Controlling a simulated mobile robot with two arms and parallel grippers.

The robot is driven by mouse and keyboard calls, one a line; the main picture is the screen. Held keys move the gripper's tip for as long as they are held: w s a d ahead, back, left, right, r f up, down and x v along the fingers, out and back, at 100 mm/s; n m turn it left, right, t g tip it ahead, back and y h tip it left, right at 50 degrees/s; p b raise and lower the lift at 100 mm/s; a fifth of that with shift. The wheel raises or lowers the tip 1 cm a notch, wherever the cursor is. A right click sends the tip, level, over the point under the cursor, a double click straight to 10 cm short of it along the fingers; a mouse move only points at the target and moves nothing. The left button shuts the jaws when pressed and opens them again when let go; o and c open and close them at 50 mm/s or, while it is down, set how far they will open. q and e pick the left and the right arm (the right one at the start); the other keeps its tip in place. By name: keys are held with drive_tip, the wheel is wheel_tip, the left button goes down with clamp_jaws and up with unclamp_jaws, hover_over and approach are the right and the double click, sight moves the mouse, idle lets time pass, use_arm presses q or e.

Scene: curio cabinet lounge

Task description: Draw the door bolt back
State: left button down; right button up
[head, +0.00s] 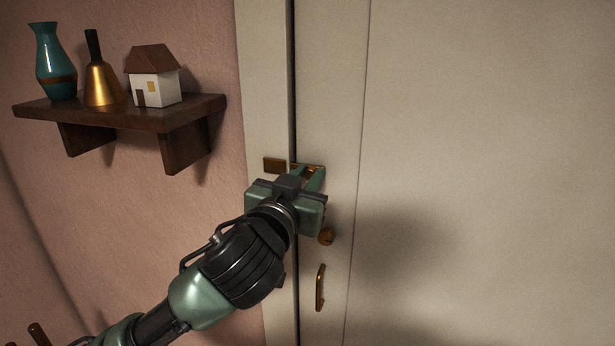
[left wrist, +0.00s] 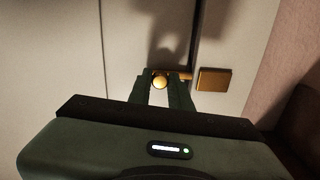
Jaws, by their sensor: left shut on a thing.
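The brass door bolt (head: 311,170) sits on the pale door (head: 480,130) near its left edge. A brass keeper (head: 274,165) is on the door frame, across the dark gap. In the left wrist view the bolt's round knob (left wrist: 160,81) is between the two green fingers of my left gripper (left wrist: 161,88), which is shut on it. A short length of bolt rod shows to the right of the fingers, reaching the gap beside the keeper (left wrist: 214,79). I cannot tell whether its tip is inside the keeper. My right gripper is out of view.
A round brass knob (head: 326,236) and a brass pull handle (head: 320,288) are on the door below the gripper. A dark wall shelf (head: 130,117) at left carries a teal vase (head: 53,65), a bell (head: 103,85) and a small house (head: 154,80).

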use_arm(q)
drive_tip(key=shift+s+d, duration=0.3)
drive_tip(key=shift+d, duration=0.5)
drive_tip(key=shift+s+d, duration=0.25)
drive_tip(key=shift+d, duration=0.55)
drive_tip(key=shift+a, duration=0.1)
drive_tip(key=c, duration=1.3)
unclamp_jaws()
drive_tip(key=shift+d, duration=0.25)
drive_tip(key=shift+a, duration=0.1)
drive_tip(key=shift+s+a, duration=0.1)
drive_tip(key=shift+s, duration=0.2)
drive_tip(key=b, duration=0.2)
approach(334, 169)
drive_tip(key=v, duration=0.2)
drive_tip(key=shift+s+r, duration=0.1)
drive_tip(key=shift+s, duration=0.25)
